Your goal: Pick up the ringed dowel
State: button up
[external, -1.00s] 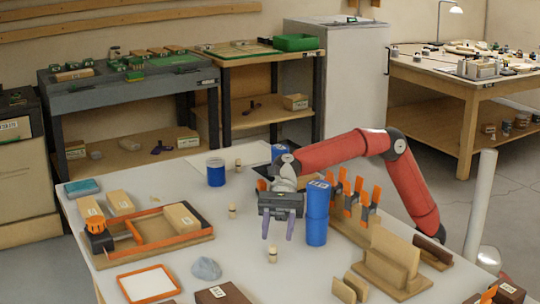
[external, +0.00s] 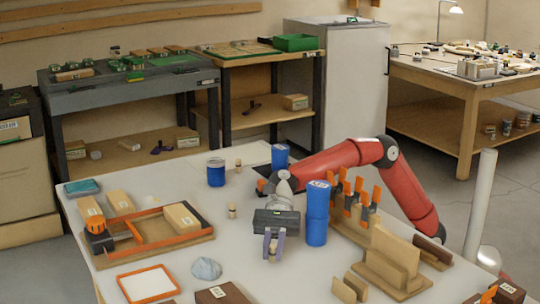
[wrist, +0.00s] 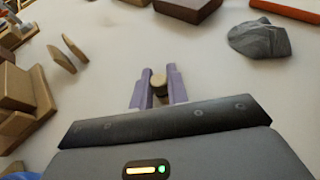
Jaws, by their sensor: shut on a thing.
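A small pale wooden dowel with a dark band (wrist: 158,80) stands between the two lavender fingers of my gripper (external: 273,252) in the external view. In the wrist view, my gripper (wrist: 158,76) is shut on it, one finger on each side. The dowel is upright, at or near the white tabletop (external: 200,240); I cannot tell whether it still touches it. The fingers hide much of it in the external view. Two similar small dowels stand farther back, one in the middle (external: 232,211) and one beyond it (external: 238,166).
A tall blue cylinder (external: 317,215) stands just right of my gripper. A rack with orange clamps (external: 350,205) and wooden slotted blocks (external: 392,262) lie further right. A grey stone (external: 206,268) and an orange-framed tray (external: 160,232) are left. Dark brown boxes are at the front.

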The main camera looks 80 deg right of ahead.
aim_at(273, 245)
jog(key=shift+r, duration=0.1)
grip_shut()
notch_tip(273, 245, up, 18)
jog(key=p, duration=0.3)
jog(key=shift+p, duration=0.35)
